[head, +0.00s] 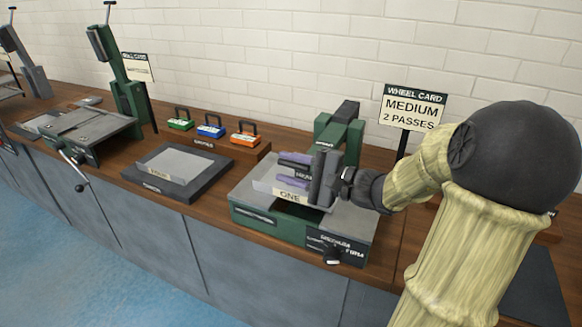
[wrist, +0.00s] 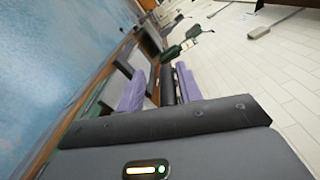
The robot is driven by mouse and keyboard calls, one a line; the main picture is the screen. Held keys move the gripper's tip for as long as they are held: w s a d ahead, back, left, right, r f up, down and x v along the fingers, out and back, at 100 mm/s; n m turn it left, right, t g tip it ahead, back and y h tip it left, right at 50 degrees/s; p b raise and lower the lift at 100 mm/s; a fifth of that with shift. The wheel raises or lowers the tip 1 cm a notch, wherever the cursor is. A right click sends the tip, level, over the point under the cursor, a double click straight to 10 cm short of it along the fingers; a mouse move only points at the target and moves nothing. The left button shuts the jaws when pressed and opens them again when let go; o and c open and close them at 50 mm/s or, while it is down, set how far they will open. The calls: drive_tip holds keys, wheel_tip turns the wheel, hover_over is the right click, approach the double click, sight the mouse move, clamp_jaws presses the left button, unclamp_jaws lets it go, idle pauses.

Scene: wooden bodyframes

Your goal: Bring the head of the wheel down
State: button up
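The green bench machine (head: 245,215) stands on the bench in the head view, with a grey top and a plate marked ONE (head: 290,196). Its green arm (head: 338,135) with a dark top rises at the back, partly hidden behind my gripper. My gripper (head: 290,170) is over the machine's top, its two purple fingers pointing left and spread apart. A dark piece with lettering shows between the fingers. In the wrist view the dark piece (wrist: 167,85) lies between the purple fingers, with a gap beside the left one. Whether the right finger touches it I cannot tell.
A WHEEL CARD sign (head: 414,108) reads MEDIUM, 2 PASSES. A dark tray (head: 178,190) lies to the left, with green, blue and orange handled blocks (head: 210,128) behind it. Another green machine (head: 120,95) with a raised arm stands farther left. The wall is close behind.

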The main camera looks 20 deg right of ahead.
drive_tip(key=shift+r, duration=0.1)
drive_tip(key=p+v, duration=0.1)
drive_tip(key=v, duration=1.6)
drive_tip(key=shift+d, duration=0.2)
drive_tip(key=shift+s, duration=0.15)
